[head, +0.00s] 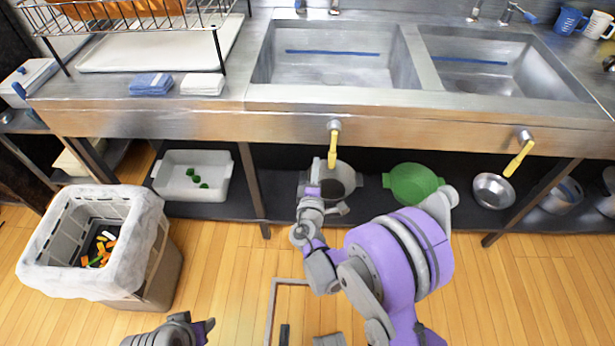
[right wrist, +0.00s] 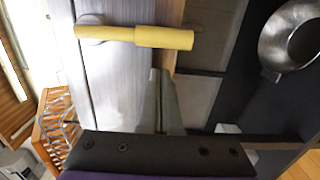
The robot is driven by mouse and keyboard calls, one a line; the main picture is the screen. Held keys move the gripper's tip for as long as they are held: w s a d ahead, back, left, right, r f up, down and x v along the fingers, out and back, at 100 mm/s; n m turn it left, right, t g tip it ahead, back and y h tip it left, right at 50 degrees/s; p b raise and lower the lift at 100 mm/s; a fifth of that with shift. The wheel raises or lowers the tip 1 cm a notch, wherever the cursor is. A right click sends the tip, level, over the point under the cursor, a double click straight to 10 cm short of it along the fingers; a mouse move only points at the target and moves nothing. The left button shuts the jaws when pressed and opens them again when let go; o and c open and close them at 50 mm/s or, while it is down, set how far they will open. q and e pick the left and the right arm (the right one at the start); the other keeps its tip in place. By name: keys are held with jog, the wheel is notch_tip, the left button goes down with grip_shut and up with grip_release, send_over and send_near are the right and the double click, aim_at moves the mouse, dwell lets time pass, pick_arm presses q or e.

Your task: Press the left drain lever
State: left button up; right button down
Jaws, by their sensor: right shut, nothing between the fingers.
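The left drain lever (head: 332,145) has a yellow handle hanging down from the steel counter front, below the left sink. In the right wrist view a yellow-handled lever (right wrist: 150,36) lies just beyond my fingertips, with a visible gap. My right gripper (head: 308,182) is below and slightly left of the left lever in the head view. It also shows in the right wrist view (right wrist: 161,78), with its fingers together and empty. The fingers are hard to make out in the head view.
A second yellow lever (head: 519,157) hangs under the right sink. Below the counter, a shelf holds a white bin (head: 165,188), a green bowl (head: 413,183) and a metal bowl (head: 493,190). A lined waste bin (head: 140,225) stands at left.

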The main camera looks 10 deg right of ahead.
pick_arm(q)
jog(key=shift+f, duration=0.15)
pick_arm(e)
jog(key=shift+s+d, duration=0.15)
jog(key=shift+d, duration=0.8)
jog(key=shift+d, duration=0.1)
pick_arm(q)
jog(key=shift+f, duration=0.15)
pick_arm(e)
jog(key=shift+d+f+n, duration=0.1)
jog(key=shift+d+n, duration=0.1)
jog(key=shift+n, duration=0.2)
